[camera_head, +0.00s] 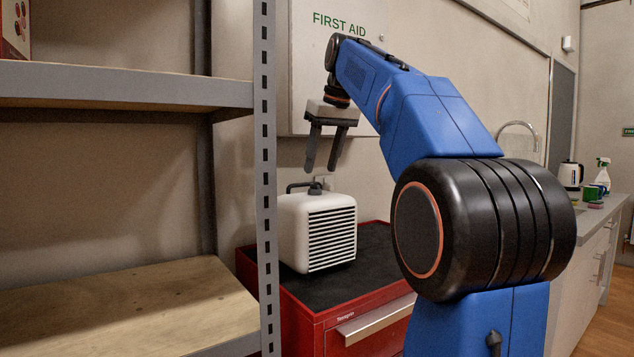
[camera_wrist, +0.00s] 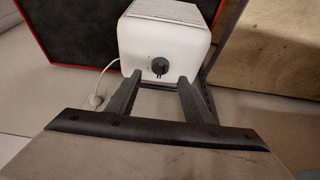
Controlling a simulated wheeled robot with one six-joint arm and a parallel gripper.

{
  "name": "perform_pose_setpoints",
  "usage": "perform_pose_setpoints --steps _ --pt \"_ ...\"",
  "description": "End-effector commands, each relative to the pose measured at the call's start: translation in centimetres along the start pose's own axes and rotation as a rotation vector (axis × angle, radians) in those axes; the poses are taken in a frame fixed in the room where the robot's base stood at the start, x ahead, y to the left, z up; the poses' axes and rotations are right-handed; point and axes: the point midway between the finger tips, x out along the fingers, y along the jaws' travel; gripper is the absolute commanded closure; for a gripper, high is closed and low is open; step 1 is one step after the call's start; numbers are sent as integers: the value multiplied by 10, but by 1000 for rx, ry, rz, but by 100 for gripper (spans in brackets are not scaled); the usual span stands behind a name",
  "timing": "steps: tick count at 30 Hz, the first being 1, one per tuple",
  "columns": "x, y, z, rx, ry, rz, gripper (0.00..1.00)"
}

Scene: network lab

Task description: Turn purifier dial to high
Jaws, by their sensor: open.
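The purifier (camera_head: 318,230) is a white box with a louvred front and a dark handle on top. It stands on the black top of a red tool cabinet. In the wrist view, the purifier (camera_wrist: 165,42) shows a plain white face with a round dark dial (camera_wrist: 160,66). The dial's setting is too small to read. My gripper (camera_head: 320,170) is open and empty, pointing down above the purifier. In the wrist view, my gripper (camera_wrist: 158,80) has its two fingers apart, with the dial appearing between and beyond the tips; contact is not visible.
A grey metal shelf post (camera_head: 265,180) with wooden shelves stands close left of the purifier. The red cabinet (camera_head: 370,310) has a black top with clear room right of the purifier. A first aid cabinet (camera_head: 306,60) hangs behind. A white cord (camera_wrist: 104,80) runs from the purifier.

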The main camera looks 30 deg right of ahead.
Motion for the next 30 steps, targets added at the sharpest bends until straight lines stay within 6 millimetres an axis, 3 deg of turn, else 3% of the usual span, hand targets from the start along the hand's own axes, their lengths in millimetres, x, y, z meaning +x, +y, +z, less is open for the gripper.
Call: perform_pose_setpoints --steps 10,23,24,29,30 --pt "49 0 0 0 -1 -1 53" --pt "59 0 0 0 0 0 53" --pt "59 0 0 0 0 0 56" --pt "59 0 0 0 0 0 94" --pt "59 0 0 0 1 0 94"
